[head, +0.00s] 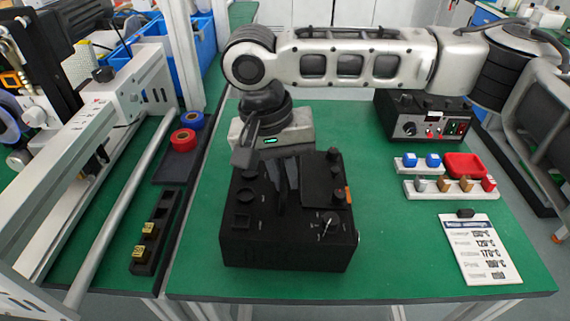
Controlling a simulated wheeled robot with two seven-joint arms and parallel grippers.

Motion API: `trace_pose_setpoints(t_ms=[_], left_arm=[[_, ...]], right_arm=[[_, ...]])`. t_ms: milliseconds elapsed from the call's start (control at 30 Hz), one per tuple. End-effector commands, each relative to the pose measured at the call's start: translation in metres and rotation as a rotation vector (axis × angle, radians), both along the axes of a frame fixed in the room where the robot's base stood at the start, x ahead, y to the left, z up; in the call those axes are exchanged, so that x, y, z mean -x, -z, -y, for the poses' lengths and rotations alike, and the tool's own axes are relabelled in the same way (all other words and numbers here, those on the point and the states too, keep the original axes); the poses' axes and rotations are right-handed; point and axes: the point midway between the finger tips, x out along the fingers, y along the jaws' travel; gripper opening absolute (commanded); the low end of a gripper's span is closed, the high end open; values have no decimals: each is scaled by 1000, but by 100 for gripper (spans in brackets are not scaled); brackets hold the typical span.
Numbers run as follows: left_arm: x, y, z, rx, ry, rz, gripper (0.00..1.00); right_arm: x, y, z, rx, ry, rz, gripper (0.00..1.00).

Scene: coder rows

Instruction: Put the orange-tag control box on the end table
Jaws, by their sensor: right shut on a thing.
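The black control box (290,250) is in the middle of the head view, with knobs and a dial on its top. A small orange tag (348,194) shows at its right edge. My right gripper (283,192) comes down from above and is shut on the top of the box. The box is over the near left part of the green-topped table (410,270). I cannot tell whether its underside touches the tabletop. My left gripper is not in view.
Another dark control box (425,118) stands at the back right. A rail machine (120,190) and tape rolls (184,140) stand left.

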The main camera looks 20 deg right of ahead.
Motion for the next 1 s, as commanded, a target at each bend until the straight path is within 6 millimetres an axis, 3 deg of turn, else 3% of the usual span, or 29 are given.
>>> trace_pose_setpoints(t_ms=[133, 200, 233, 633, 1000], left_arm=[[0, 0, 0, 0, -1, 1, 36], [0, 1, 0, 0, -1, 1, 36], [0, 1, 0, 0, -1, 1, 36], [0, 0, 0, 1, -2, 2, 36], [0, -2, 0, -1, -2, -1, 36]], right_arm=[[1, 3, 3, 12, 0, -7, 0], [3, 7, 4, 16, 0, -14, 27], [3, 7, 4, 15, 0, -14, 32], [2, -2, 1, 13, -1, -10, 32], [-4, -75, -14, 8, -1, -5, 32]])
